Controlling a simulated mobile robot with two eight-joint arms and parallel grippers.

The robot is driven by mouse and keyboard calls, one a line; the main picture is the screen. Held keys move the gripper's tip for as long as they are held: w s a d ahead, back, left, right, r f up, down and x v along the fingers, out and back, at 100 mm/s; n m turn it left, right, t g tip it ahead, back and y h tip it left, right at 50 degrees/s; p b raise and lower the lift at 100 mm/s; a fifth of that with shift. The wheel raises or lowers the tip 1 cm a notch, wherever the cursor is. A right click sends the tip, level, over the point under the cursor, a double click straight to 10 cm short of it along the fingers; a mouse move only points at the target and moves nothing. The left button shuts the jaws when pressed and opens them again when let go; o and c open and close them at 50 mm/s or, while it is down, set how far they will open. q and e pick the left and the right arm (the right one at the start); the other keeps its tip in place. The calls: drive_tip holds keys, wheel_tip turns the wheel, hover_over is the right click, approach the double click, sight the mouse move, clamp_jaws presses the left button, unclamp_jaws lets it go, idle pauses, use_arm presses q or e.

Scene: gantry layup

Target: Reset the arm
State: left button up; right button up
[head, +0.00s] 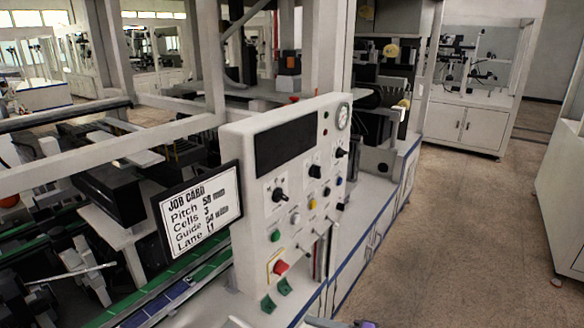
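Neither of my grippers can be made out in the head view. A small grey and purple piece shows at the bottom edge, too cut off to identify. A white control panel (243,205) stands upright in the middle, with a dark blank display (285,143), a round gauge (343,116), black knobs, coloured buttons and small levers. A red button (280,268) sits low on it, with green pieces below. A framed job card (198,211) is at its left and reads pitch 59 mm, cells 3; its lower lines are harder to read.
A gantry frame with white beams (110,150) and machinery fills the left, above a green and blue track (170,292). A white cabinet (465,128) stands at the back right. Another white unit (562,200) is at the right edge. The brown floor (455,235) between is mostly clear.

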use_arm(q)
drive_tip(key=r+p, duration=0.1)
drive_tip(key=w+r+p, duration=0.1)
drive_tip(key=r, duration=0.1)
drive_tip(key=shift+r, duration=0.2)
use_arm(e)
drive_tip(key=s+d+f+n+g+h, duration=0.1)
drive_tip(key=s+d+f+h, duration=0.3)
drive_tip(key=s, duration=0.4)
drive_tip(key=s+d+f+n+g+h, duration=0.1)
drive_tip(key=s+d+f+n+h, duration=0.3)
drive_tip(key=s+d+h, duration=0.3)
drive_tip(key=shift+s+g+h, duration=0.3)
drive_tip(key=shift+s+h, duration=0.2)
drive_tip(key=shift+s, duration=0.5)
use_arm(q)
drive_tip(key=shift+s, duration=0.1)
